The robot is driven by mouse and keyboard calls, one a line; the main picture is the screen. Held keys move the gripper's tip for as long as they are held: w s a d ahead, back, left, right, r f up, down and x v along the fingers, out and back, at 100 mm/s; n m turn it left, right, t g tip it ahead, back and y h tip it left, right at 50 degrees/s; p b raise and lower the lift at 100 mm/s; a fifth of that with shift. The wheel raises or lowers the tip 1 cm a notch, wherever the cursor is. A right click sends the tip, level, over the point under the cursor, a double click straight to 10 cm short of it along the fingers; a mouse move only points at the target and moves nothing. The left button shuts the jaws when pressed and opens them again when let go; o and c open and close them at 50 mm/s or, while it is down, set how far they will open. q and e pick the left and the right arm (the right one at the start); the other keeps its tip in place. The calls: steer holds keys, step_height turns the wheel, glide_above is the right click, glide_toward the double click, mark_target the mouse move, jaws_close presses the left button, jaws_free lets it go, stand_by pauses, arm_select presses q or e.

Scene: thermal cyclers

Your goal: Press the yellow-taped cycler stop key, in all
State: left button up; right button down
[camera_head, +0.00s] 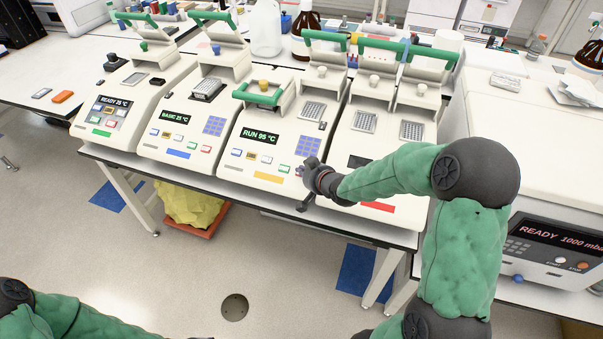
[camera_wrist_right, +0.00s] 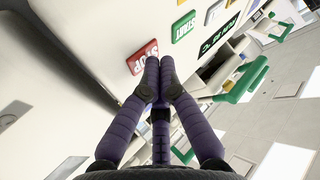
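The yellow-taped cycler (camera_head: 267,176) is the third from the left, with its lid down and a display (camera_head: 260,136) reading RUN 95 °C. Its red STOP key (camera_wrist_right: 142,57) shows in the right wrist view, at the right end of the key row. My right gripper (camera_head: 306,168) is at the lower right of that cycler's front panel, partly covering the key in the head view. In the wrist view the fingers (camera_wrist_right: 160,68) are shut and empty, tips right beside the STOP key's edge. I cannot tell whether they touch it. My left gripper is out of view.
A green START key (camera_wrist_right: 184,27) is beside STOP. To the left stand a blue-taped cycler (camera_head: 178,154) and a green-taped cycler (camera_head: 101,133); a red-taped cycler (camera_head: 378,206) is to the right, partly behind my right arm. Raised lids stand behind. Floor in front is open.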

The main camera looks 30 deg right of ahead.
stand_by(0.6)
steer(key=shift+s+a+r+p, duration=0.2)
steer(key=shift+r+p, duration=0.1)
steer(key=shift+r, duration=0.25)
steer(key=shift+r, duration=0.15)
steer(key=r+p, duration=0.1)
steer(key=s+a+r, duration=0.1)
steer(key=r, duration=0.1)
steer(key=r+p, duration=0.1)
steer(key=shift+s+a+r+p, duration=0.15)
steer(key=shift+a+p, duration=0.15)
stand_by(0.7)
steer(key=s+a+f+g+y, duration=0.25)
steer(key=a+f, duration=0.45)
steer(key=f, duration=0.5)
steer(key=s+a+f+g, duration=0.4)
steer(key=s+a+f, duration=0.3)
steer(key=s+f, duration=0.3)
steer(key=s+a+f+n+g+y, duration=0.1)
steer(key=s+a+f+g, duration=0.4)
steer(key=s+a+f, duration=0.3)
step_height(320, 180, down, 3)
steer(key=s, duration=0.3)
steer(key=shift+a+r, duration=0.15)
steer(key=shift+a, duration=0.15)
